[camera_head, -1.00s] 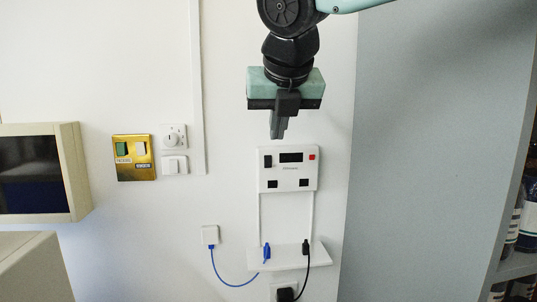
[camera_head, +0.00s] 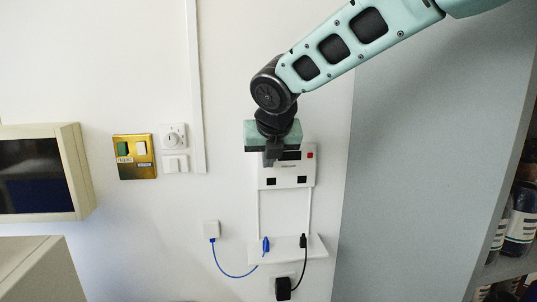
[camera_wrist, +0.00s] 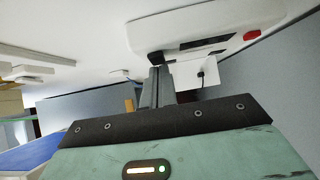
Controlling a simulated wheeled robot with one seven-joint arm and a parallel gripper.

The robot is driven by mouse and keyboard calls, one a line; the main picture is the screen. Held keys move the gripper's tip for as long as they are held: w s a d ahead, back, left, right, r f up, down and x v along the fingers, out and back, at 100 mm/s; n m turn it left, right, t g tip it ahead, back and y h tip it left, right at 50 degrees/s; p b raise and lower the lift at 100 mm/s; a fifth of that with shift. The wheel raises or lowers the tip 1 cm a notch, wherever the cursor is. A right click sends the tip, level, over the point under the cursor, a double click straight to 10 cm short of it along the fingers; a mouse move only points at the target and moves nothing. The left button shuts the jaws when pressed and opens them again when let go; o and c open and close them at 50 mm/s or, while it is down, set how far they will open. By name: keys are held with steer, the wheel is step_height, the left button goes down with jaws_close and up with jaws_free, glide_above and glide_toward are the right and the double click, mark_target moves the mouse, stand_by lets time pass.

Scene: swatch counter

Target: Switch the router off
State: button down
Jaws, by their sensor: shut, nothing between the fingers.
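The router, a white wall unit (camera_head: 288,178), has a dark display, a red button (camera_head: 310,155) at its right and two black ports (camera_head: 302,180) below. In the wrist view the router (camera_wrist: 180,25) fills the upper right, with its red button (camera_wrist: 251,35) and display (camera_wrist: 208,41). My gripper (camera_head: 270,161) is shut and empty, in front of the router's upper left. It hides the black rocker there in the head view. In the wrist view my fingertips (camera_wrist: 157,72) are beside a dark part at the router's edge. I cannot tell whether they touch it.
Below the router is a white shelf (camera_head: 285,252) with a blue plug (camera_head: 266,245) and a black plug (camera_head: 303,241). A brass switch plate (camera_head: 135,168), white switches (camera_head: 175,164) and a beige-framed screen (camera_head: 75,170) are at left. A grey panel (camera_head: 430,150) stands right.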

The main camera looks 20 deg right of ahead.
steer(key=f+b, duration=0.1)
steer(key=b, duration=0.2)
steer(key=shift+w+t, duration=0.15)
steer(key=shift+t, duration=0.25)
steer(key=t+b, duration=0.1)
steer(key=b, duration=0.3)
steer(key=shift+d+r, duration=0.1)
steer(key=shift+t, duration=0.3)
steer(key=shift+r, duration=0.15)
